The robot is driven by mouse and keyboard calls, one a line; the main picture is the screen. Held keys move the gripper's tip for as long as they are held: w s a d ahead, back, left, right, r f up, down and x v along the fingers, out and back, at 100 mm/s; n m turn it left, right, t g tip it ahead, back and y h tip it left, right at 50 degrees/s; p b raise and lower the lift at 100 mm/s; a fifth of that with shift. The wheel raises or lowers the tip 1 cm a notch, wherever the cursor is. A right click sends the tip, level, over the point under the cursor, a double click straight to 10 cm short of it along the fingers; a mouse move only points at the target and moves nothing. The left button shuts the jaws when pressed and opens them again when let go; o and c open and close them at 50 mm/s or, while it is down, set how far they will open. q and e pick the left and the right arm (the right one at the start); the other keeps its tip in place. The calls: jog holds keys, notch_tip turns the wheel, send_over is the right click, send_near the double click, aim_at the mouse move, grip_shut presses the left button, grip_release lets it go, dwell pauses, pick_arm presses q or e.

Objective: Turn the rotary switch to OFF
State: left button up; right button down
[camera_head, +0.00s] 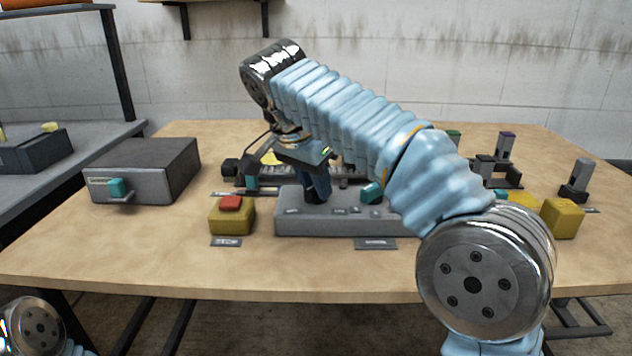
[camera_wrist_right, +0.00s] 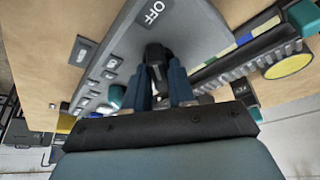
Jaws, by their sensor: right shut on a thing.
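The grey control panel (camera_head: 300,226) lies on the table in front of me; its face also shows in the wrist view (camera_wrist_right: 190,35). My right gripper (camera_head: 319,199) reaches down onto its left part. In the wrist view its two blue fingers (camera_wrist_right: 163,80) are shut on the dark rotary switch knob (camera_wrist_right: 155,52). The OFF label (camera_wrist_right: 152,13) is on the panel just beyond the knob. The knob is mostly hidden by the fingers in the head view, and its exact pointing direction is hard to tell. My left gripper is out of view.
A yellow box with a red button (camera_head: 231,203) stands left of the panel. A grey box with a teal handle (camera_head: 142,168) is farther left. Teal knobs (camera_head: 372,192) sit on the panel's right part. A yellow block (camera_head: 562,218) is at the right. The table's front strip is clear.

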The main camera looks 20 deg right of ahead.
jog(key=shift+m, duration=0.6)
jog(key=shift+g, duration=0.3)
jog(key=c, duration=1)
grip_release()
jog(key=shift+c, duration=0.2)
